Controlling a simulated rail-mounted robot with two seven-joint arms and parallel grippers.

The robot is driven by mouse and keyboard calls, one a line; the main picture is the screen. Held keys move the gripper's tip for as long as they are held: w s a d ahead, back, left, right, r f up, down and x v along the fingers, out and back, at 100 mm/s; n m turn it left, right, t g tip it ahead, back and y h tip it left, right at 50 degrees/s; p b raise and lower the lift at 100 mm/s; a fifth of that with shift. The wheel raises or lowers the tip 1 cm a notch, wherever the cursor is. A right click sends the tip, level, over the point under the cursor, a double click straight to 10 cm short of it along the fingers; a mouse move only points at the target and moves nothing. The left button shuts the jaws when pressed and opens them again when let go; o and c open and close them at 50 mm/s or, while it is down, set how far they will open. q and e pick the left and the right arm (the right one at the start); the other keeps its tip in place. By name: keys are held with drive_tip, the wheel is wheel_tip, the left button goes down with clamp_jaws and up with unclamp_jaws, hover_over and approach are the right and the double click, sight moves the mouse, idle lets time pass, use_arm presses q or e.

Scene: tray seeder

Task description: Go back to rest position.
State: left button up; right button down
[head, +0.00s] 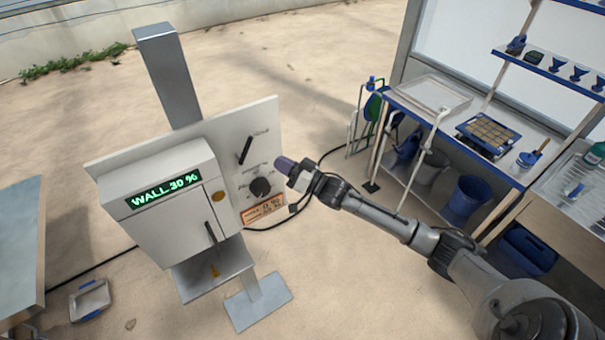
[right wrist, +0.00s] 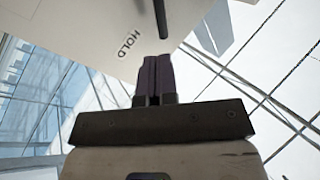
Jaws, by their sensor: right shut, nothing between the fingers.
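My right gripper (head: 284,164) is at the right edge of the seeder's panel in the head view, close to the black knob (head: 261,187). Its purple fingers (right wrist: 154,80) are shut together and empty in the right wrist view. They point towards a black lever end (right wrist: 161,18) beside the word HOLD on a pale panel (right wrist: 105,50). Whether the fingers touch the panel, I cannot tell. The tray seeder (head: 160,215) stands on a post, its display reading "WALL 30 %". A black lever (head: 245,150) sits tilted above the knob. My left gripper is not in view.
A shelf bench (head: 470,155) with a seed tray (head: 487,134), blue buckets (head: 466,198) and tools stands on the right. A grey table (head: 20,240) is at the left edge. A small tray (head: 90,300) lies on the sandy floor. A black cable runs behind the seeder.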

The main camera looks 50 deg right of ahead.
drive_tip(key=shift+b+v, duration=0.5)
drive_tip(key=shift+v, duration=2.4)
